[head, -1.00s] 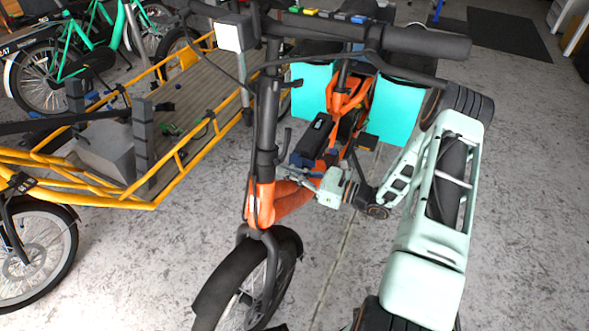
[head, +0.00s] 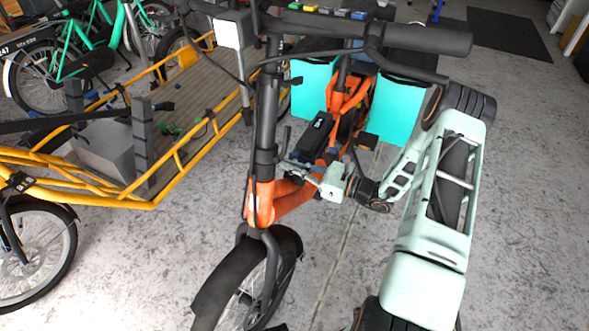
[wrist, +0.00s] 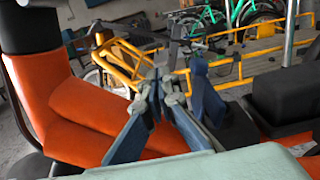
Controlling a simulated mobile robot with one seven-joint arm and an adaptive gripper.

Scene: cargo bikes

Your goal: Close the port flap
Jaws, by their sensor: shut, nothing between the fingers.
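My gripper (head: 298,166) is shut and empty beside the orange frame tube of the near cargo bike (head: 272,203), just in front of its dark battery (head: 317,132). In the wrist view my gripper's fingertips (wrist: 164,84) come together above the orange tube (wrist: 110,128). A small dark blue upright piece, which looks like the port flap (wrist: 203,88), stands just right of the fingertips, on a dark housing (wrist: 236,132). It looks raised. I cannot tell whether the fingers touch it. In the head view the flap cannot be made out clearly.
The handlebar (head: 425,40) and dark steering column (head: 268,110) rise close to my arm. Turquoise panniers (head: 395,108) hang behind the battery. A yellow cargo bike (head: 170,165) stands at left. Grey floor (head: 530,200) is open at right.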

